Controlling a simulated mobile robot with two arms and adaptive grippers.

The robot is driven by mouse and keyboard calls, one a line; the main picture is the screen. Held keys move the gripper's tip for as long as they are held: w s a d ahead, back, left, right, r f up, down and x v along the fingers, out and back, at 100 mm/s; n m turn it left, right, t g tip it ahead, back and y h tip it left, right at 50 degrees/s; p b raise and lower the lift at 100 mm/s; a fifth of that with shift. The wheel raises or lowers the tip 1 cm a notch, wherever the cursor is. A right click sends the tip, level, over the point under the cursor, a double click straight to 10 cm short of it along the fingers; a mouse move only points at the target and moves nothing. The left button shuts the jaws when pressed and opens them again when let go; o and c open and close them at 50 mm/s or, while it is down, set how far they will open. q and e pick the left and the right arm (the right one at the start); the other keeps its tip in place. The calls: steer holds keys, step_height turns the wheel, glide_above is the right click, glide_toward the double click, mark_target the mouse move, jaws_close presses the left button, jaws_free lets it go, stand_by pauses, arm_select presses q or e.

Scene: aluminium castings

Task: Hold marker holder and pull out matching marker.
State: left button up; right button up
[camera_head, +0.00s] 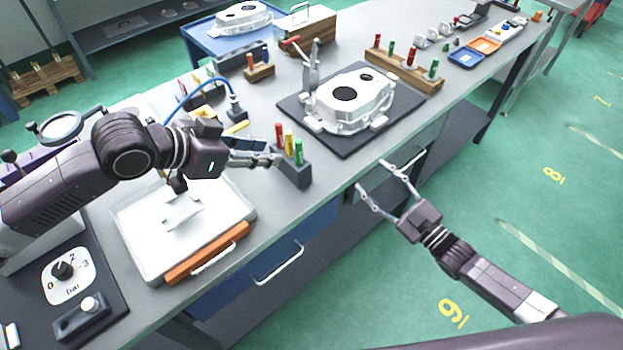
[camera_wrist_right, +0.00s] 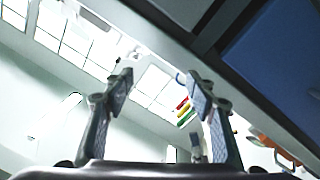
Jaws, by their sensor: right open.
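A dark grey marker holder (camera_head: 294,173) stands near the table's front edge, with a red marker (camera_head: 279,134), a yellow marker (camera_head: 288,141) and a green marker (camera_head: 299,152) upright in it. The markers also show small in the right wrist view (camera_wrist_right: 184,111). My left gripper (camera_head: 272,157) reaches in from the left, with its fingertips at the holder's left side. I cannot tell whether its fingers grip the holder. My right gripper (camera_head: 370,175) is open and empty, off the table's front edge to the right of the holder. Its two spread fingers show in its wrist view (camera_wrist_right: 160,85).
A white casting (camera_head: 352,101) lies on a dark mat behind and right of the holder. A wooden rack (camera_head: 403,73) with several markers stands farther back. A white case with an orange edge (camera_head: 208,254) lies at front left. The air around my right gripper is free.

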steer(key=w+a+r+n+y, duration=0.1)
steer(key=a+r+y, duration=0.25)
steer(key=r, duration=0.45)
steer(key=a+r+n+y, duration=0.1)
steer(key=a+r+y, duration=0.1)
steer(key=a+r, duration=0.4)
steer(key=w+a+r+m+g+y, duration=0.1)
steer(key=a+r+m, duration=0.1)
steer(key=a+r, duration=0.35)
steer(key=m+h, duration=0.2)
glide_above(306, 175)
steer(key=f, duration=0.3)
steer(key=w+d+f, duration=0.1)
steer(key=shift+f, duration=0.2)
steer(key=f+m+h, duration=0.1)
steer(key=f, duration=0.2)
steer(key=s+f+m+h, duration=0.1)
steer(key=f, duration=0.3)
steer(key=s+f+m+h, duration=0.1)
steer(key=f, duration=0.3)
steer(key=shift+s+f+h, duration=0.15)
steer(key=shift+s+h, duration=0.1)
steer(key=shift+h, duration=0.1)
steer(key=shift+f+m, duration=0.3)
steer(key=shift+f, duration=0.05)
steer(key=shift+w+a, duration=0.25)
steer(key=shift+w, duration=0.05)
steer(key=x, duration=0.7)
steer(key=shift+f, duration=0.15)
steer(key=shift+s, duration=0.1)
